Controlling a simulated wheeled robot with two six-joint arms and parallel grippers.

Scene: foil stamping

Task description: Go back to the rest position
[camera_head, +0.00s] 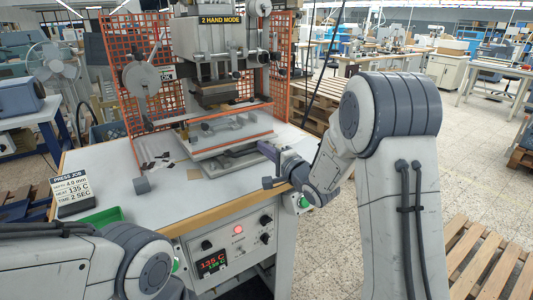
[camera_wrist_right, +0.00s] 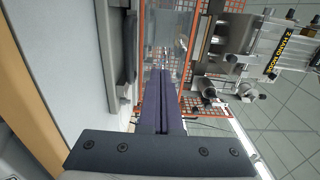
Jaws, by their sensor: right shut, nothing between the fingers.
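My right gripper (camera_head: 264,149) is shut and empty at the front right of the stamping press. Its dark fingers lie together in the right wrist view (camera_wrist_right: 161,92), with nothing between them. In the head view its fingertips are near the right front of the press bed (camera_head: 228,133); I cannot tell whether they touch it. The press head (camera_head: 217,72) is raised above the bed, with a gap between. My left arm shows at the lower left, bent; its gripper is out of view.
The white table (camera_head: 215,196) carries a press job sign (camera_head: 70,189), a grey cylinder (camera_head: 142,185), a green tray (camera_head: 103,217) and small dark pieces. An orange mesh guard (camera_head: 133,65) stands beside the press. A control panel (camera_head: 232,246) is on the front. A wooden pallet (camera_head: 487,262) lies right.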

